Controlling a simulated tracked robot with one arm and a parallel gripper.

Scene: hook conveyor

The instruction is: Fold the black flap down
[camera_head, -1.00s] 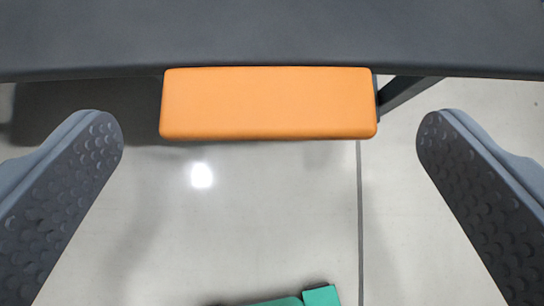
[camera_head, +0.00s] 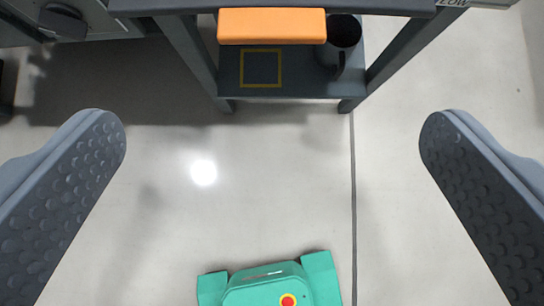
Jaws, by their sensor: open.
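My gripper (camera_head: 272,125) is open and empty, its two grey padded fingers wide apart over bare floor. A dark edge (camera_head: 375,6) of a table or panel crosses the top of the view, with an orange block (camera_head: 272,26) at its front. The orange block is ahead of the fingers and apart from them. I cannot tell whether this dark panel is the black flap, as most of it is out of view.
Below the orange block is a dark shelf (camera_head: 305,85) with a yellow square outline and a dark mug-like container (camera_head: 343,45). A grey cabinet (camera_head: 105,20) with a dark knob-like part (camera_head: 62,22) stands upper left. My green base shows below. The middle floor is clear.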

